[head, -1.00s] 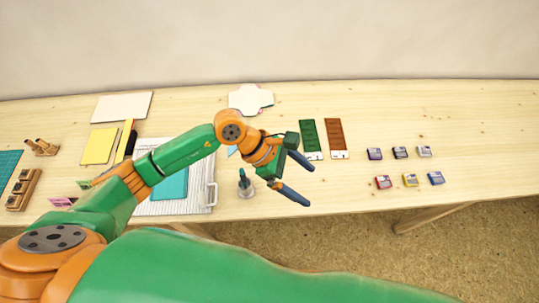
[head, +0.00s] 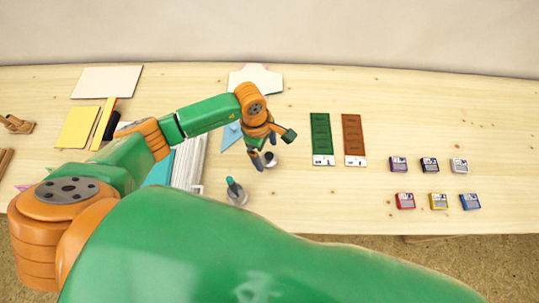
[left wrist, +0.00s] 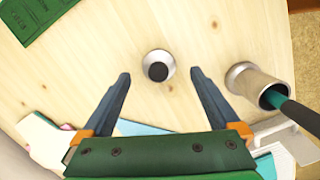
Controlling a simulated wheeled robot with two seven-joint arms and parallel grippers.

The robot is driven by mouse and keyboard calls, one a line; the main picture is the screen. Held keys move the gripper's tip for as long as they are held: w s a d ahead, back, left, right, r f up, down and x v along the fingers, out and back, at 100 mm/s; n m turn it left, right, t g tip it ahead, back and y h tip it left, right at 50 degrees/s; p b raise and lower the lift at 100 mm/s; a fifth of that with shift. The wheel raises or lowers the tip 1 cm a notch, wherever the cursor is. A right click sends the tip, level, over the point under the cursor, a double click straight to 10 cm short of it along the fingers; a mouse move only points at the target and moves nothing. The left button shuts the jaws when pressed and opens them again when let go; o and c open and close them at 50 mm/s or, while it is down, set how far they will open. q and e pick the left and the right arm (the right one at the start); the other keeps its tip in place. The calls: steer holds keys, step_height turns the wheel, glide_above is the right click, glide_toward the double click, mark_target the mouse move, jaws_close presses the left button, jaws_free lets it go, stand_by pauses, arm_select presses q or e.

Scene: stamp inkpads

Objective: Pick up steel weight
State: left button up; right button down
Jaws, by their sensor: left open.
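The steel weight (left wrist: 158,67) is a small round metal piece with a black knob, standing on the table. In the left wrist view it lies centred just beyond the gap between my fingertips. In the head view the weight (head: 270,159) shows close by my gripper, partly hidden by a finger. My left gripper (head: 273,149) is open and empty. I cannot tell the exact height of the fingertips above the table. My right gripper is not in view.
A metal holder (head: 237,193) with a teal-handled tool stands near the weight. Several small inkpads (head: 430,165) sit farther right.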

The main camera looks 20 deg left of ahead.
arm_select(q)
steer(key=f, duration=0.3)
steer(key=shift+d, duration=0.3)
steer(key=shift+r, duration=0.1)
jaws_close()
steer(key=shift+r, duration=0.1)
